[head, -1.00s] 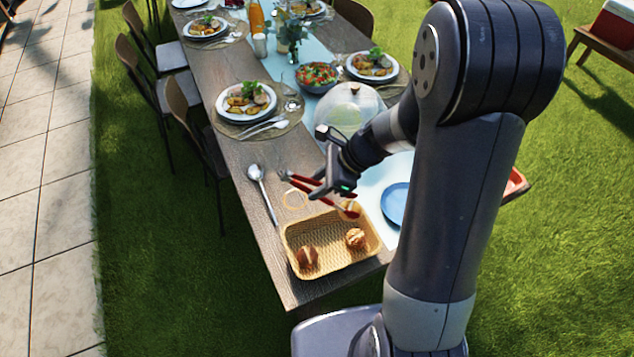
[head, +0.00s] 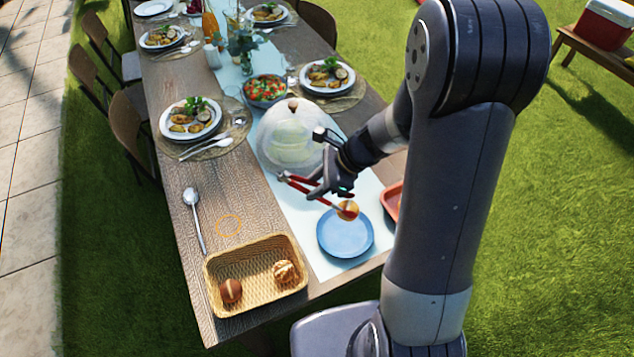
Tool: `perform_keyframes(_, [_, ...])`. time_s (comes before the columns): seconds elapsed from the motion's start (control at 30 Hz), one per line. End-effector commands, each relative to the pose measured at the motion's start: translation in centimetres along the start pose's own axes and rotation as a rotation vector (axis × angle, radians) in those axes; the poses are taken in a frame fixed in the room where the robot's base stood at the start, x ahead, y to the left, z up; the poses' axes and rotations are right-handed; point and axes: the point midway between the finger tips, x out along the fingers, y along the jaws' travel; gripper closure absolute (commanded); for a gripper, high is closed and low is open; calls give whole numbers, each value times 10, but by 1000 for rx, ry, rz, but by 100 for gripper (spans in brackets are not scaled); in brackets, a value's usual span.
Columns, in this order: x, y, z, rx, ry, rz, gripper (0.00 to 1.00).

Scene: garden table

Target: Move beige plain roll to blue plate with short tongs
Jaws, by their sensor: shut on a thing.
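My gripper (head: 321,188) is shut on the red short tongs (head: 296,180), which slant down to the right. The tongs' tips are closed around the beige plain roll (head: 347,206). The roll shows over the far edge of the blue plate (head: 344,238). I cannot tell whether it touches the plate or hangs just above it. The rest of the plate is bare. The tongs' tips partly hide the roll.
A wicker basket (head: 231,255) with two darker rolls stands at the near left. A glass dome (head: 280,140) stands just behind my gripper. A red-orange tray (head: 392,200) is right of the plate, partly behind my arm.

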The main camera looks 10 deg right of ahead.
Motion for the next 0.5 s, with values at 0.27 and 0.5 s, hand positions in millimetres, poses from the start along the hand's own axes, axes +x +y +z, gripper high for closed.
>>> perform_keyframes(0.27, [4,0,-3,0,0,0,95])
perform_keyframes(0.5, [20,1,-16,1,0,0,95])
